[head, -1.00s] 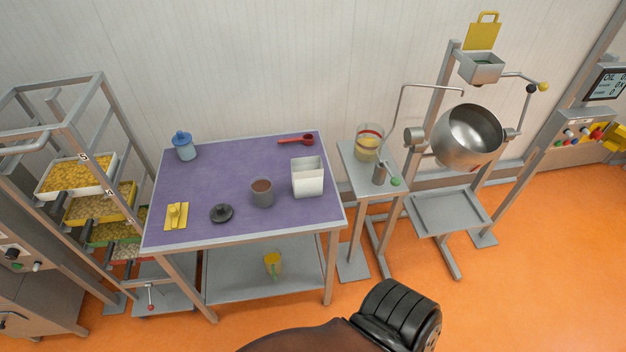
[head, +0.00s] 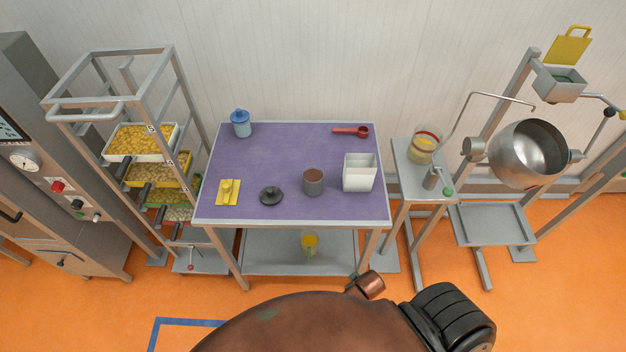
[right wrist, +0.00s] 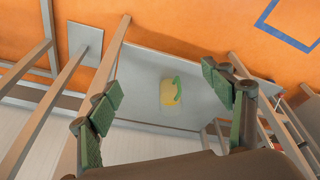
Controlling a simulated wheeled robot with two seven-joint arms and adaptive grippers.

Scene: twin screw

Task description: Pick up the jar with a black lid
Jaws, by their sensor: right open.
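A dark grey jar (head: 313,184) stands upright on the purple tabletop (head: 290,155), with brown contents showing at its open top. A black lid (head: 271,196) with a knob lies apart, to the left of the jar. My right gripper (right wrist: 172,85) is open and empty in the right wrist view, with the table's lower shelf beyond it. The jar does not show in that view. My left gripper is not in view.
On the table are a white open container (head: 360,174), a red scoop (head: 352,131), a blue-lidded jar (head: 241,126) and a yellow item (head: 228,192). A yellow cup (head: 310,243) is on the lower shelf (head: 270,255). A tray rack (head: 183,130) stands left, a steel pan (head: 530,154) right.

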